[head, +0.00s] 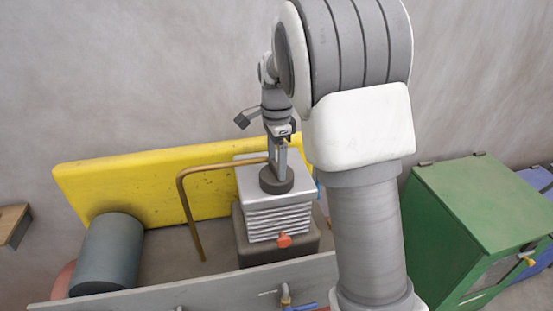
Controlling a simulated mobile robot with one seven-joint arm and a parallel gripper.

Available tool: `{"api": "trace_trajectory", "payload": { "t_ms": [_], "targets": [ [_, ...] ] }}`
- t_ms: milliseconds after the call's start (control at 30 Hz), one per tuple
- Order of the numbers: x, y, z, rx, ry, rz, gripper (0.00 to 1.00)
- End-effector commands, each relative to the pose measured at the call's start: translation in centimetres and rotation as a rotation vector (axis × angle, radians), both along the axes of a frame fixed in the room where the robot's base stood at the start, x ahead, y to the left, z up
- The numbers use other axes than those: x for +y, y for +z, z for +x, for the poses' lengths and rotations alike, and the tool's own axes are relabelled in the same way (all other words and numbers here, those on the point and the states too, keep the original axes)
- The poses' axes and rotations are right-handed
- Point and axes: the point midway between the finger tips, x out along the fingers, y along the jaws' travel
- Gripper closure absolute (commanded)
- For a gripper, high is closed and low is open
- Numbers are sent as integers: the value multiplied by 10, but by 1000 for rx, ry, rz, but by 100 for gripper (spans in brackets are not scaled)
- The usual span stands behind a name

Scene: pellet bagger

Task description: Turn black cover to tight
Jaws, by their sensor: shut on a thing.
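The black cover (276,182) is a short, dark round cap on top of the ribbed silver block (278,215) in the head view. My gripper (277,163) points straight down over it from above. Its fingers are shut on the cover, which sits level on the block's top face. The fingertips are small in this view, and the exact contact is hard to see. How tight the cover is cannot be told.
A copper pipe (186,205) runs beside the block at left. A yellow panel (130,180) stands behind, and a grey cylinder (108,255) lies left. An orange knob (284,241) sits on the front. A green cabinet (480,215) stands right.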

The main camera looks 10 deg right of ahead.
Motion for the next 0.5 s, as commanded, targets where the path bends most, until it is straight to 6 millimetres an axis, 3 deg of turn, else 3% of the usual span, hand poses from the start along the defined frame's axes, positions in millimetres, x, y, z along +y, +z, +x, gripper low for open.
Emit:
{"api": "trace_trajectory", "payload": {
  "t_ms": [500],
  "targets": [
    [-1, 1, 1, -4, -141, -1, 81]
  ]
}}
